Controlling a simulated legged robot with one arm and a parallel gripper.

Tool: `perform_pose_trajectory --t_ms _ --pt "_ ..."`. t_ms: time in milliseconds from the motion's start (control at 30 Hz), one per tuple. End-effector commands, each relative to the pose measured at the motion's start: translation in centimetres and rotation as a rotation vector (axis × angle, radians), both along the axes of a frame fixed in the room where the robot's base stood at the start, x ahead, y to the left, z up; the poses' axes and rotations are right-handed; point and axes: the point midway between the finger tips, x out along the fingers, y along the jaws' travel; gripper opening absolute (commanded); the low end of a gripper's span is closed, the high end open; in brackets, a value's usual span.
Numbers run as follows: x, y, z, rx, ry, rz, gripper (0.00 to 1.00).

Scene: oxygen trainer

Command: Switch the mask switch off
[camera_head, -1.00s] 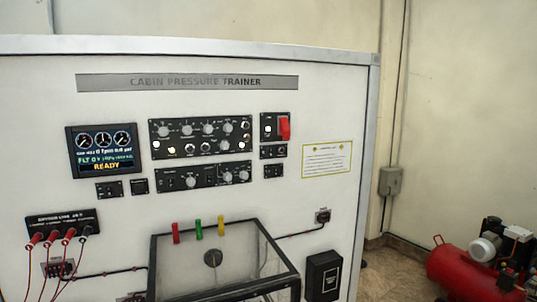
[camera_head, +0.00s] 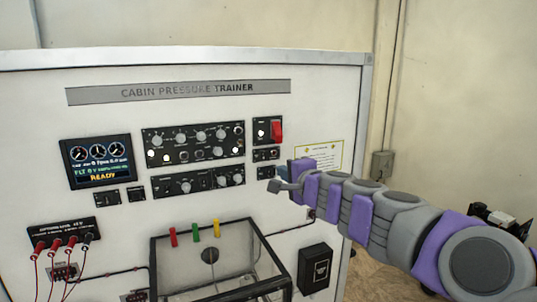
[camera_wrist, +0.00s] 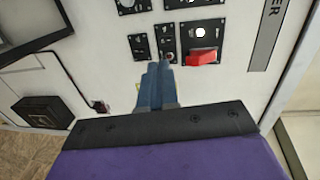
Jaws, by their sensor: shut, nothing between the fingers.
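The white trainer panel (camera_head: 320,95) carries several black switch plates with labels too small to read, so I cannot tell which one is the mask switch. A plate with a red guarded switch (camera_head: 276,131) sits at upper right; the red cover also shows in the wrist view (camera_wrist: 201,58). Below it are two small switch plates, an upper one (camera_head: 266,154) and a lower one (camera_head: 265,172). My gripper (camera_head: 274,186) is shut and empty, just in front of the lower plate. In the wrist view its fingertips (camera_wrist: 160,66) overlap the end of a small plate (camera_wrist: 167,38); contact is unclear.
A dark-framed clear box (camera_head: 212,250) juts out below, with red, green and yellow tabs on top. A black box (camera_head: 314,269) is mounted to its right. Red plugs with cables (camera_head: 55,243) hang at lower left. The lit display (camera_head: 98,162) reads READY.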

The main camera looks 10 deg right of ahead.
Motion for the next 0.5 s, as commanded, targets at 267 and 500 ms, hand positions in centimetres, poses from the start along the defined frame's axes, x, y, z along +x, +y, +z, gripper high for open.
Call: perform_pose_trajectory --t_ms 267,500 --pt "0.78 -1.49 0.11 0.036 0.007 -0.044 0.00" --pt "0.98 -1.40 0.05 0.034 0.007 -0.043 0.00"
